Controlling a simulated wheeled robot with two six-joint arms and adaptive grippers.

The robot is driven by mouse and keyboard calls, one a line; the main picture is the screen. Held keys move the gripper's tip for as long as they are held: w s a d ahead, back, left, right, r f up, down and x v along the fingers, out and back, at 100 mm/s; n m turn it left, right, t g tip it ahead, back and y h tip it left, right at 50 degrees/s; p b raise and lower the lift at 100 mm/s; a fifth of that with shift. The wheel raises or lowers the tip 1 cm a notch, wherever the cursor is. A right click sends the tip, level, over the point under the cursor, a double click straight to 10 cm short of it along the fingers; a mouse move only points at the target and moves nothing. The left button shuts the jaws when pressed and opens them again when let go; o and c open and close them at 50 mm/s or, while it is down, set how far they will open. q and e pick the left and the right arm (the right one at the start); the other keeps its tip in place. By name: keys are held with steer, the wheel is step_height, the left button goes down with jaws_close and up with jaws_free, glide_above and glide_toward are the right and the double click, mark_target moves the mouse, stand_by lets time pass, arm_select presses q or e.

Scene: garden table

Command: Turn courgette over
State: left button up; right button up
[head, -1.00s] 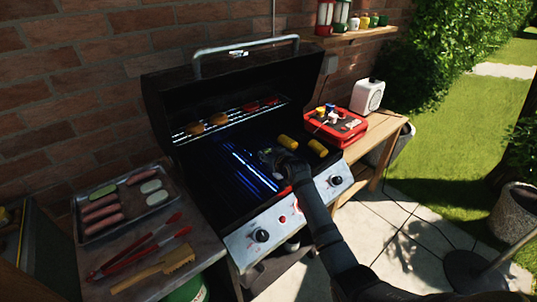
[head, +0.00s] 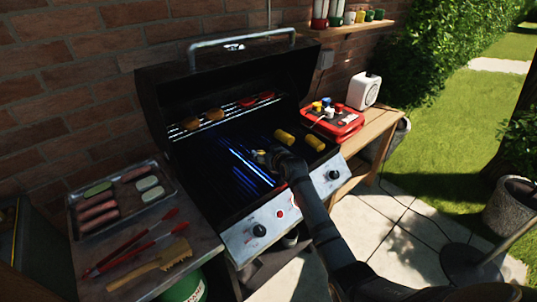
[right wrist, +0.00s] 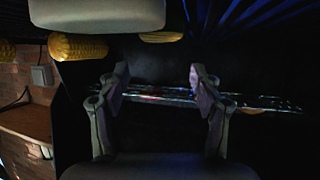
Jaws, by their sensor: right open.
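A pale, rounded piece (right wrist: 95,12), which looks like a courgette half, lies close in the right wrist view, cut by its top edge. In the head view my right gripper (head: 262,157) is low over the grill (head: 235,195), left of the corn, and hides most of what lies under it. In the right wrist view the fingers of this gripper (right wrist: 158,85) are spread and empty, with the pale piece beyond them. More courgette pieces, one green (head: 98,190) and two pale (head: 148,183), lie on the tray (head: 82,232). My left gripper does not show.
Two corn pieces (head: 285,135) (head: 315,142) lie at the grill's right. The raised lid (head: 165,85) and a rack (head: 215,118) with food stand behind. Red tongs (head: 135,245) and a brush (head: 150,267) lie left. A red box (head: 345,122) stands right.

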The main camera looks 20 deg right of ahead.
steer(key=v, duration=1.1)
steer(key=shift+s, duration=0.3)
